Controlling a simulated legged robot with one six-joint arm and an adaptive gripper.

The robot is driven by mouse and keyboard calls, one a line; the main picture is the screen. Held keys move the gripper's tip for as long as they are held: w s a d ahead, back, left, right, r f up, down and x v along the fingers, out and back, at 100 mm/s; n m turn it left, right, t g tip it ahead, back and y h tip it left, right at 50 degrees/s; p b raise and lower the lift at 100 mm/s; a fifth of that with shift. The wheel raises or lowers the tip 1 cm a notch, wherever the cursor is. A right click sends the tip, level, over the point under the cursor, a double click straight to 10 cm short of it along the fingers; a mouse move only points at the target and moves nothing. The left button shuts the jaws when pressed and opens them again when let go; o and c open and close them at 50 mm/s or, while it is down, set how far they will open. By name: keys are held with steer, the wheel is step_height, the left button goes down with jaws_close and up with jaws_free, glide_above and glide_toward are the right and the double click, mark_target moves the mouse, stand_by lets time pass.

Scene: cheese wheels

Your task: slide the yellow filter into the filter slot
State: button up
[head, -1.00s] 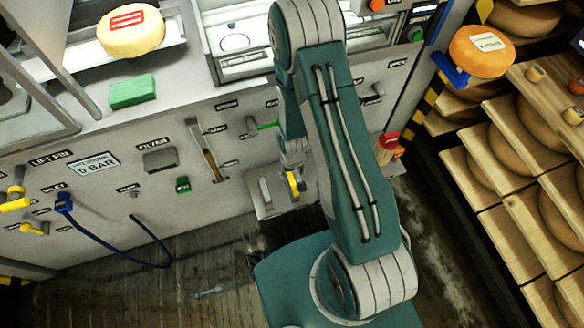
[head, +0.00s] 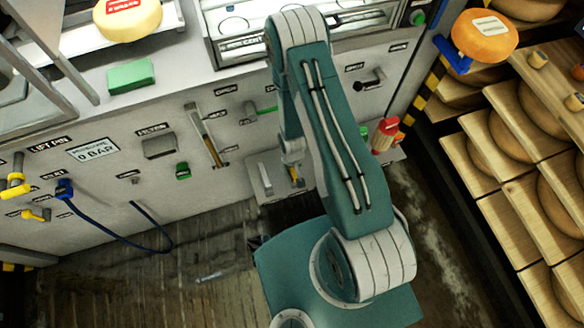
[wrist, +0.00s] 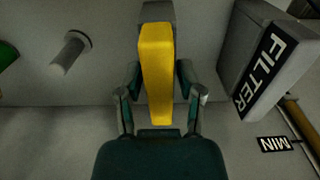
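The yellow filter (wrist: 157,75) is an upright yellow block between the fingers of my gripper (wrist: 158,85) in the wrist view. In the head view the filter (head: 297,177) is a small, partly hidden yellow patch at my gripper (head: 293,165), by a pale grey ledge low on the panel. The filter slot (head: 160,147) is a grey housing under a FILTER label, to the left of my gripper. Its opening is not clear. A grey box with a FILTER label (wrist: 262,68) stands right of the filter in the wrist view.
A sight glass (head: 208,138) is on the panel between the slot and my gripper. A blue hose (head: 115,238) hangs at the lower left. A green block (head: 132,76) lies on the counter. Cheese shelves (head: 500,175) stand at the right.

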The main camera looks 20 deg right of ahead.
jaws_close()
steer(key=shift+r, duration=0.2)
steer(key=shift+r, duration=0.3)
steer(key=shift+r, duration=3.65)
steer(key=shift+r, duration=1.4)
